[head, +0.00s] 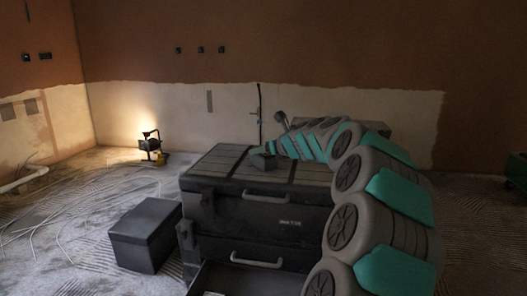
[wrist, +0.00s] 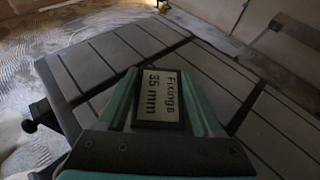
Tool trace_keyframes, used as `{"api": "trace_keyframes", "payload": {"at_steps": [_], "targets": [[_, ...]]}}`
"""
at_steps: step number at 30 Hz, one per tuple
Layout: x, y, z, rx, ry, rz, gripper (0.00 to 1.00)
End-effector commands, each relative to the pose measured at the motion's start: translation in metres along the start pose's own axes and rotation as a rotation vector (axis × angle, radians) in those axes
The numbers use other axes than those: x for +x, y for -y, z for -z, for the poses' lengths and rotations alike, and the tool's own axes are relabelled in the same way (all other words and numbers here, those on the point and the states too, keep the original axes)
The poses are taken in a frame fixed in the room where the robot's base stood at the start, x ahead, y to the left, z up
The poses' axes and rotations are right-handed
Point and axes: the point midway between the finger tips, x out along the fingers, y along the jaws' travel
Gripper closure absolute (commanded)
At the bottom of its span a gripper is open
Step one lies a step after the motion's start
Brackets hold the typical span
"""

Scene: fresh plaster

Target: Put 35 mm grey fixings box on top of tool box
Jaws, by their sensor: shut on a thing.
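The tool box (head: 225,165) is a large dark chest with a ribbed lid, light handles and an open drawer low at the front. The grey fixings box (wrist: 158,98) has a label reading "Fixings 35 mm". It sits between the teal fingers of my gripper (wrist: 160,100), which are shut on it. In the head view the small dark fixings box (head: 262,161) is at the end of my arm, over the middle of the lid. It is at or just above the lid; I cannot tell if it touches. My gripper (head: 273,151) partly hides it.
A dark closed box (head: 146,234) stands on the floor left of the tool box. A lit work lamp (head: 151,145) stands near the back wall. Pale cables or wires lie on the floor at left. The lid around the fixings box looks clear.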

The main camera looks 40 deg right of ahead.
Motion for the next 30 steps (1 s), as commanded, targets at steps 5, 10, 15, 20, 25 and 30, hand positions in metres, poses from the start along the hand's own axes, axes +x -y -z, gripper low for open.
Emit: {"api": "trace_keyframes", "payload": {"at_steps": [5, 10, 15, 20, 25, 30], "targets": [[0.000, 0.000, 0.001, 0.000, 0.001, 0.001, 1.00], [0.001, 0.001, 0.002, -0.001, 0.001, 0.002, 0.21], [0.001, 0.001, 0.003, 0.000, 0.000, 0.001, 0.03], [0.001, 0.000, 0.003, 0.000, 0.000, 0.001, 0.03], [0.000, 0.001, 0.000, 0.000, 0.000, 0.001, 0.03], [-0.024, 0.001, -0.001, 0.002, 0.001, 0.003, 0.03]]}}
